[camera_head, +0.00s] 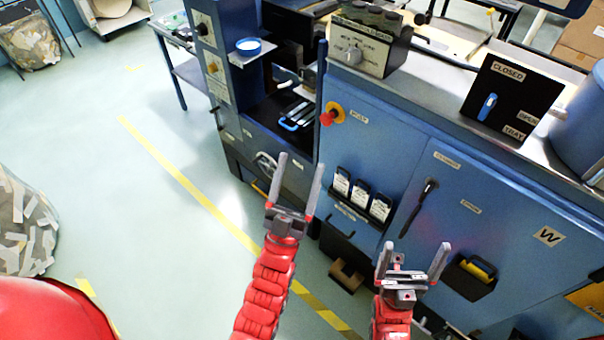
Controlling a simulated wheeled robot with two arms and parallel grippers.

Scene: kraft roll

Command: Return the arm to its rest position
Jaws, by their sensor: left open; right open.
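My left gripper (295,188) is at the middle of the view on a red segmented arm. Its two fingers are apart and nothing is between them. It hangs over the floor in front of the blue machine. My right gripper (413,258) is at the lower right, in front of the blue cabinet (455,215). Its fingers are also apart and I see nothing held in it. I cannot tell how far either gripper is from the machine's front.
A row of black-handled holders (361,192) and a red knob (328,117) are on the cabinet front. A black panel marked CLOSED and OPEN (508,98) stands on top. A bin of scraps (28,225) is at the left. The floor (95,160) there is clear.

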